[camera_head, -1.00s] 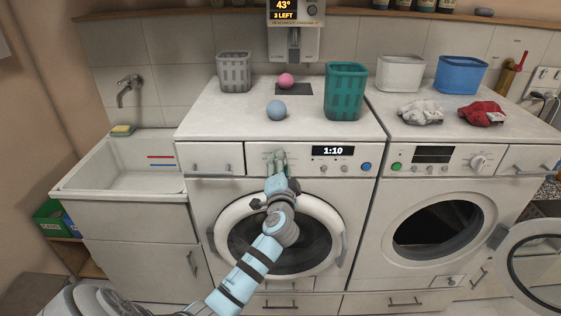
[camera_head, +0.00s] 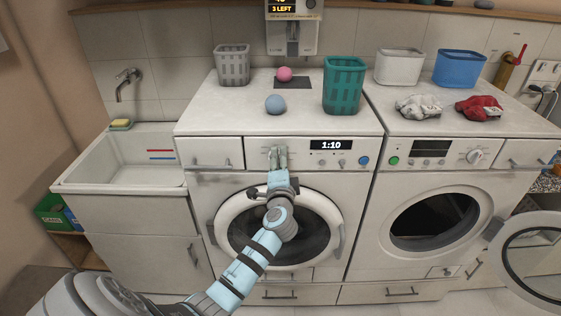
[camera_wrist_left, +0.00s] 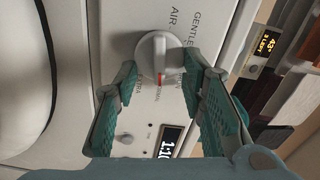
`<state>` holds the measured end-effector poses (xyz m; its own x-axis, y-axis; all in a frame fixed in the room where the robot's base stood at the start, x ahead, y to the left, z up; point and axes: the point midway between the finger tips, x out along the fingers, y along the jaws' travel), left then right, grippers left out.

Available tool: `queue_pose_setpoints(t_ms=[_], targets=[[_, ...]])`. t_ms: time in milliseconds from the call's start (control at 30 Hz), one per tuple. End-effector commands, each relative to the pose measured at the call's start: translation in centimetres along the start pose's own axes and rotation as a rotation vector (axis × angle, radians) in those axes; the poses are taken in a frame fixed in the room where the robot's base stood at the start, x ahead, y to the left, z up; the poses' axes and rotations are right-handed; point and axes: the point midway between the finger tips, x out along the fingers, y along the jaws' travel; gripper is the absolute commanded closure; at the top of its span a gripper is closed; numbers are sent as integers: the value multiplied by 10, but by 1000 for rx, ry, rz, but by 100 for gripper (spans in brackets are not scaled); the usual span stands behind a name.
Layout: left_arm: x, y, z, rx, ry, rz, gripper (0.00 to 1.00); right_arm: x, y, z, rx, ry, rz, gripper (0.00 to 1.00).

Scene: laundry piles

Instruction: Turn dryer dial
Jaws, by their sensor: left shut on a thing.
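The dryer dial (camera_wrist_left: 153,57) is a white round knob with a raised grip bar and a red mark, on the left machine's panel. In the left wrist view the red mark points down the picture, toward a label that seems to read NORMAL. Words such as GENTLE and AIR stand around it. My left gripper (camera_head: 278,153) is at this panel, left of the 1:10 display (camera_head: 331,145), and hides the dial in the head view. In the wrist view its teal fingers (camera_wrist_left: 159,78) are closed on the dial from both sides. My right gripper is not in view.
The left machine's round door (camera_head: 318,205) is shut, below my arm. The right machine's door (camera_head: 535,255) hangs open. On top stand a green basket (camera_head: 344,88), a grey basket (camera_head: 233,66) and two balls, blue (camera_head: 275,104) and pink (camera_head: 284,74). A sink (camera_head: 125,165) is at left.

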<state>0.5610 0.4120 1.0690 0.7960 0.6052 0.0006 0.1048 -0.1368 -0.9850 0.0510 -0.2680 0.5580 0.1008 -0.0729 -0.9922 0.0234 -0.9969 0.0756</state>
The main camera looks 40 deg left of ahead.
Motion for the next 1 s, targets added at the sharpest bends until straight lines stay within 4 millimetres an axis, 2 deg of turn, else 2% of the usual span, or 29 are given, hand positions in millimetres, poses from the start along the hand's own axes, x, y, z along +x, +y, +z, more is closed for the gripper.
queue_pose_setpoints(t_ms=[67,100,200,467,567,667,900,1000], targets=[[0,2,0,-1,-1,4,91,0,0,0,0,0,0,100],[0,2,0,-1,-1,4,57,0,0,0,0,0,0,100],[0,2,0,-1,-1,3,45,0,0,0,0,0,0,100],[-1,1,0,-1,0,2,45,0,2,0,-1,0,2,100],[-8,2,0,-2,1,2,45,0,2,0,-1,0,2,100],[-29,2,0,-4,1,3,45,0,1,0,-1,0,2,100],[-95,2,0,-5,-1,6,45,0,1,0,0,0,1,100],[-112,2,0,-3,0,5,45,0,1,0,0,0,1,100]])
